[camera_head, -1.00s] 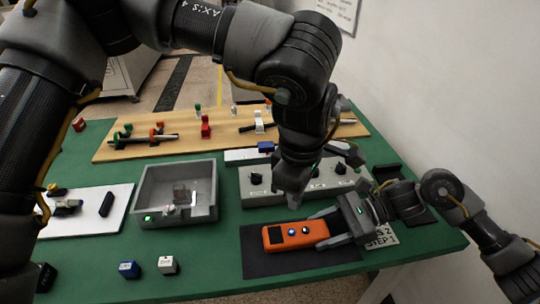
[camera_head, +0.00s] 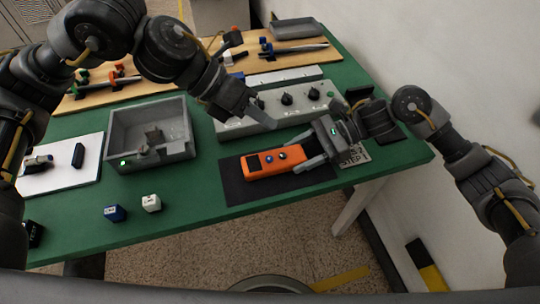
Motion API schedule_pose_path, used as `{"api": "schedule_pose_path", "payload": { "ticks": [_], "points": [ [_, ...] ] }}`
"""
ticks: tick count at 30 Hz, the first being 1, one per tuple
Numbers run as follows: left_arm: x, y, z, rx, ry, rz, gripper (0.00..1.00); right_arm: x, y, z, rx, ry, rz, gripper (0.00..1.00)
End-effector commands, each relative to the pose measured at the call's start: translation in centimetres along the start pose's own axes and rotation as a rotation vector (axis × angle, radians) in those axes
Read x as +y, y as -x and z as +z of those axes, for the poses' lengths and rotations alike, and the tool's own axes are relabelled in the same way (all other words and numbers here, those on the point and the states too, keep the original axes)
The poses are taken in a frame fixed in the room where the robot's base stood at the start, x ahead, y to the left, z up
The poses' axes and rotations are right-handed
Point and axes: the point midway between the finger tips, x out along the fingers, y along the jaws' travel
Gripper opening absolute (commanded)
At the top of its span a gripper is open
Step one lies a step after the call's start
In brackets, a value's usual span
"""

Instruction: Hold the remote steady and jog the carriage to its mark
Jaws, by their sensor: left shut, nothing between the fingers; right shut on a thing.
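The orange remote (camera_head: 262,170) lies on a dark mat (camera_head: 235,189) near the table's front right, with a blue and a white button on its face. My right gripper (camera_head: 309,154) comes from the right and is shut on the remote's right end. My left gripper (camera_head: 271,124) is shut and empty. It shows just beyond the remote, in front of the grey knob panel, apart from the buttons in the picture. I cannot tell which part is the carriage.
The grey knob panel (camera_head: 306,108) stands behind the remote. A blue cube (camera_head: 115,213) and a white cube (camera_head: 151,203) sit at the front. A white board (camera_head: 62,179) lies at left, wooden boards (camera_head: 339,52) at the back. Green table is bare around the cubes.

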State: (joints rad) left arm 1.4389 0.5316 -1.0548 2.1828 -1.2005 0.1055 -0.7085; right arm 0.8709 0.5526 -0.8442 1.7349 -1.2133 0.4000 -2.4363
Motion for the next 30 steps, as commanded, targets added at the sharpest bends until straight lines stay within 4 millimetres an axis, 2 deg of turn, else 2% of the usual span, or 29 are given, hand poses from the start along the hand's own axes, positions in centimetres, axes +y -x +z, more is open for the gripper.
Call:
{"api": "schedule_pose_path", "payload": {
  "ticks": [17, 30],
  "points": [
    [0.3, -0.4, -0.2, -0.002, 0.044, 0.004, 0.00, 0.0, 0.0, 0.0, 0.000, 0.001, -0.001, 0.22],
    [2.9, -4.1, -3.0, -0.002, 0.046, 0.003, 0.00, 0.0, 0.0, 0.0, 0.000, 0.001, -0.001, 0.22]
  ]
}}
